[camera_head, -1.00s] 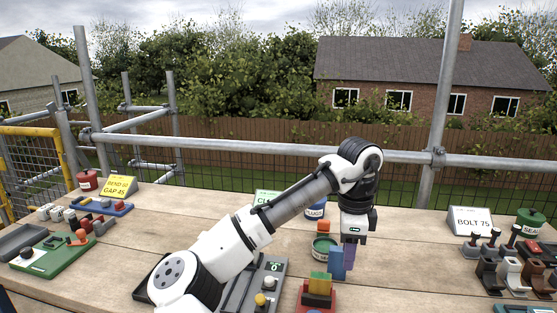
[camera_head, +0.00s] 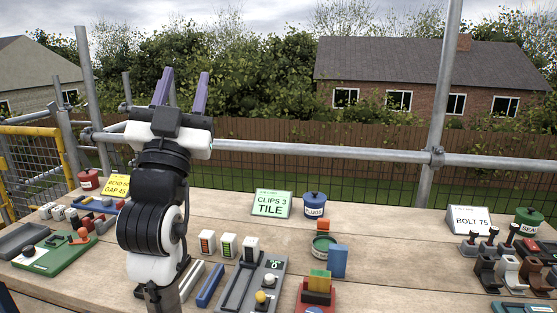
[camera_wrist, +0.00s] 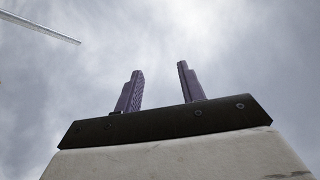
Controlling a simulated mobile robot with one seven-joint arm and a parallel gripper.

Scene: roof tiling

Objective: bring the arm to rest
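My gripper (camera_head: 181,90) is raised above the left-middle of the bench in the head view, its two purple fingers pointing up. The fingers stand apart with nothing between them. In the wrist view my gripper (camera_wrist: 159,88) shows the same two fingers against a cloudy sky, with a clear gap. My arm is folded upright and hides part of the bench behind it.
The wooden bench (camera_head: 400,255) holds a grey device (camera_head: 240,290), a blue block (camera_head: 338,261), a red block stand (camera_head: 317,296), a green tray (camera_head: 55,255) and a blue pot (camera_head: 314,205). Signs stand behind, including BOLT 75 (camera_head: 474,221). Scaffold rails (camera_head: 330,152) run behind the bench.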

